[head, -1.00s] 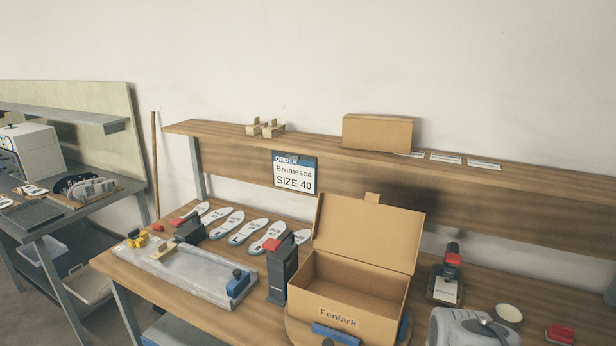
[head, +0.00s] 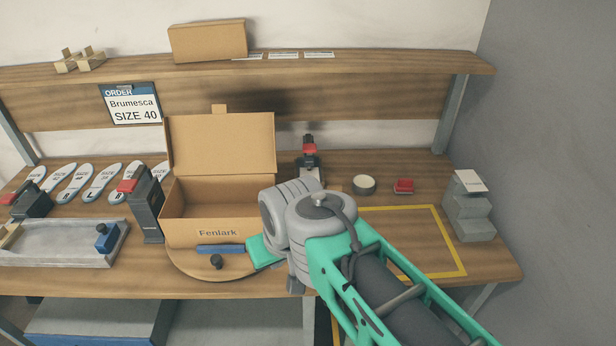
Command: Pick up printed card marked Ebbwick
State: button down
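Printed white cards lie in a row on the upper shelf: one partly behind the closed carton (head: 250,57), a middle card (head: 284,55) and a right card (head: 319,54). Another pale card (head: 470,181) rests on top of a grey stepped block at the right end of the bench. The print on all of these is too small to read, so I cannot tell which one says Ebbwick. My arm reaches in from the lower right over the bench, in front of the open box. My gripper itself does not show; the arm's grey joint and green links are what I see.
An open cardboard box marked Fenlark (head: 218,241) stands on a round wooden turntable (head: 190,272). Insoles, a grey tray (head: 60,250) and a dark upright device (head: 148,208) are left. A yellow-outlined area (head: 440,235) on the right is mostly clear.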

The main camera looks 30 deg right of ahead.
aim_at(314, 172)
jog(key=z, duration=1.9)
jog(key=k, duration=1.3)
jog(key=u, duration=1.6)
jog(key=i, duration=1.5)
jog(key=u, duration=0.05)
